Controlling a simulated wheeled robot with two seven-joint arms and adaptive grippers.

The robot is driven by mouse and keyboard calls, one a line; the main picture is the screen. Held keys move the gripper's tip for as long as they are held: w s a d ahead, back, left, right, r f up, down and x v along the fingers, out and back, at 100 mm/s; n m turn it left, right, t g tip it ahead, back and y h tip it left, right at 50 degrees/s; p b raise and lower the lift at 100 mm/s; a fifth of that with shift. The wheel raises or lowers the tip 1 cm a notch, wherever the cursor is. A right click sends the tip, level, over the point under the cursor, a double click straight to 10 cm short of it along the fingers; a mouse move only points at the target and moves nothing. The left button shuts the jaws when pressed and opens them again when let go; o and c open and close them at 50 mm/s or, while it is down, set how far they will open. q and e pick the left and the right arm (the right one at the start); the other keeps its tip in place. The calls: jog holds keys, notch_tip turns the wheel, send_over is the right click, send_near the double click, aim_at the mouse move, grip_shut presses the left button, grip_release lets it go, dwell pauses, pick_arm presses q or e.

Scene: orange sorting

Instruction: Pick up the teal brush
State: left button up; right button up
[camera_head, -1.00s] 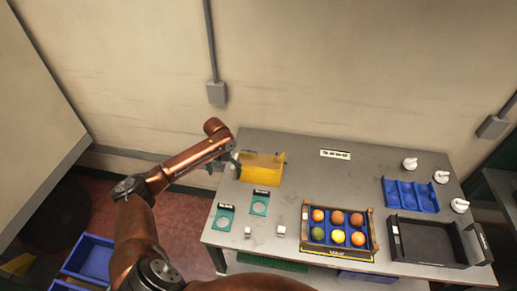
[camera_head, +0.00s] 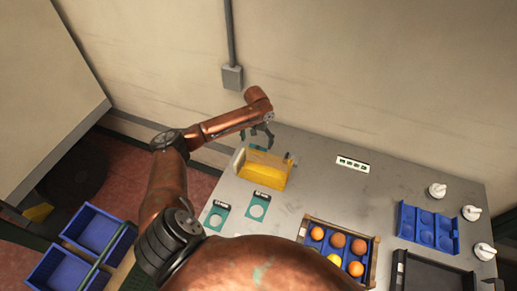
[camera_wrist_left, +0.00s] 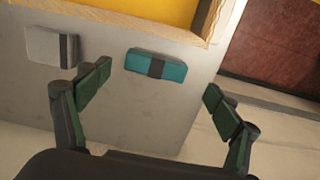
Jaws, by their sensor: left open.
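The teal brush (camera_wrist_left: 142,62), a small block with a dark band, lies on the grey table behind the yellow box (camera_head: 265,172). In the head view a bit of the brush (camera_head: 258,148) shows just below my left gripper (camera_head: 257,135). In the left wrist view the brush lies ahead of and between the open fingers of that gripper (camera_wrist_left: 158,98), nothing between them. It looks apart from both fingers. My right gripper is not in view.
A pale block with a dark band (camera_wrist_left: 45,46) lies beside the brush. The yellow box stands close to it. The table edge is near on the other side. Teal ring mats (camera_head: 217,215), a crate of oranges (camera_head: 303,230) and a blue tray (camera_head: 408,220) stand farther off.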

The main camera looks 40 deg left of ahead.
aim_at(257, 147)
pick_arm(q)
jog(key=f, duration=0.3)
jog(key=shift+w+d+f+p, duration=0.25)
jog(key=shift+d+f+p, duration=0.05)
jog(key=shift+d+p, duration=0.05)
notch_tip(257, 147, down, 2)
jog(key=shift+s+a+f, duration=0.1)
jog(key=shift+f, duration=0.05)
jog(key=shift+c, duration=1.2)
jog(key=c, duration=0.9)
jog(key=shift+c, duration=0.7)
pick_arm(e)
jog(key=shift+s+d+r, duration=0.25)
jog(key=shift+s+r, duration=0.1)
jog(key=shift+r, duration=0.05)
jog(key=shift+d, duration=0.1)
